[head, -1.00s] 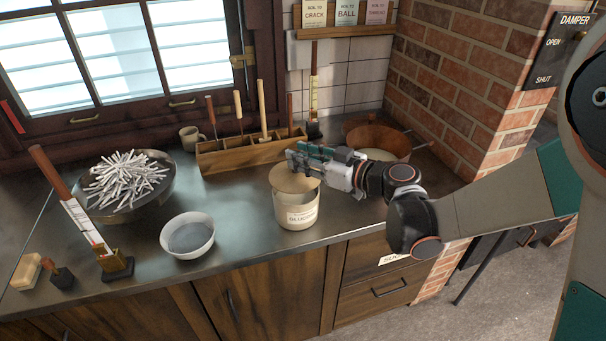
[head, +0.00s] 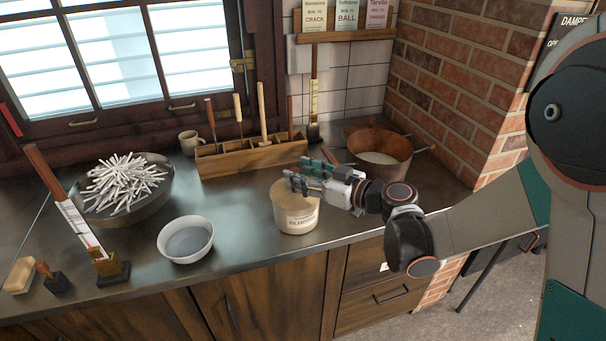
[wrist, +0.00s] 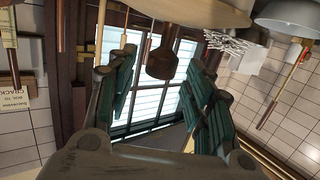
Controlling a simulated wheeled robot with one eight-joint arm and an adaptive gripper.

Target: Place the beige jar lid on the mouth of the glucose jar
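The beige jar lid (head: 283,195) sits on top of the glucose jar (head: 298,222) on the counter and looks level over the mouth. The jar is cream with a pale label. My gripper (head: 303,178) is right over the lid and hides part of its top. In the wrist view, which is upside down, the two teal fingers (wrist: 160,88) are spread apart. A beige surface, likely the lid (wrist: 190,10), shows at the top edge. A brown knob-like piece (wrist: 162,62) shows in the finger gap, and neither finger visibly touches it.
A white bowl (head: 187,240) stands left of the jar, with a bowl of white sticks (head: 122,185) farther left. A wooden tool rack (head: 250,155) stands behind. A copper pan (head: 380,160) is at the back right. Clear counter lies between white bowl and jar.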

